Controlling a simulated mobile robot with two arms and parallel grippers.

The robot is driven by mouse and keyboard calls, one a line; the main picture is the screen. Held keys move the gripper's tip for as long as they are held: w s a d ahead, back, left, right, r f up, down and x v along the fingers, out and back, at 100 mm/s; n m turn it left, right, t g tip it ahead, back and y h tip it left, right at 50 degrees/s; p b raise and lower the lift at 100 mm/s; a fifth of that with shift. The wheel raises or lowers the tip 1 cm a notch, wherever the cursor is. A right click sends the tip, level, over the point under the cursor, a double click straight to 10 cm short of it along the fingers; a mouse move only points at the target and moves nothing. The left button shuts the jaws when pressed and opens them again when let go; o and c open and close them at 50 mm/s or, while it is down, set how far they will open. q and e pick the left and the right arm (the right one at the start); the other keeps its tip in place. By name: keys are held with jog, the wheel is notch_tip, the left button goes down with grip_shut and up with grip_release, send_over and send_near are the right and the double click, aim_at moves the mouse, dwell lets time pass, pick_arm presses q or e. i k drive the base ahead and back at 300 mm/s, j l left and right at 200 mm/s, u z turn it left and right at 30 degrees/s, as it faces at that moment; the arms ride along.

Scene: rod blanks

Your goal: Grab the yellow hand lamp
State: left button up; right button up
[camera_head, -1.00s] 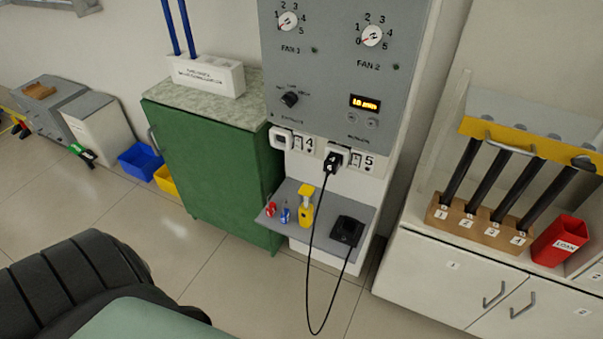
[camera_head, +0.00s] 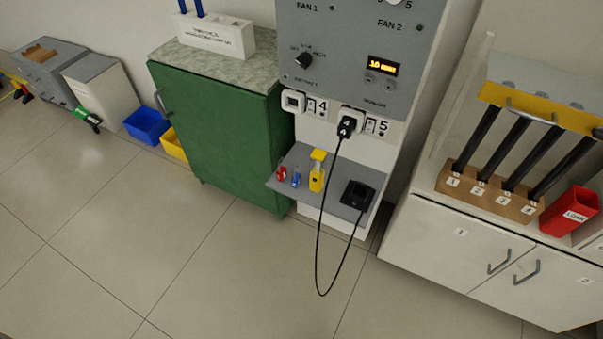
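The yellow hand lamp (camera_head: 317,172) stands upright on the small grey shelf (camera_head: 325,193) below the grey control panel. It is between a small blue item (camera_head: 296,178) on its left and a black charger-like block (camera_head: 357,195) on its right. Nothing is holding the lamp. Neither of my grippers is in view.
A black cable (camera_head: 318,262) hangs in a loop from the plug (camera_head: 345,126) at socket 5 to the black block, passing close to the lamp. A green cabinet (camera_head: 215,140) stands left, a white cabinet (camera_head: 450,245) right. The floor (camera_head: 190,265) in front is clear.

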aim_at(318, 175)
jog(key=i+j+z, duration=0.4)
jog(key=j, duration=0.2)
jog(key=j+z, duration=0.15)
jog(key=j, duration=0.15)
jog(key=i+j+z, duration=0.2)
jog(key=j, duration=0.15)
jog(key=k, duration=0.05)
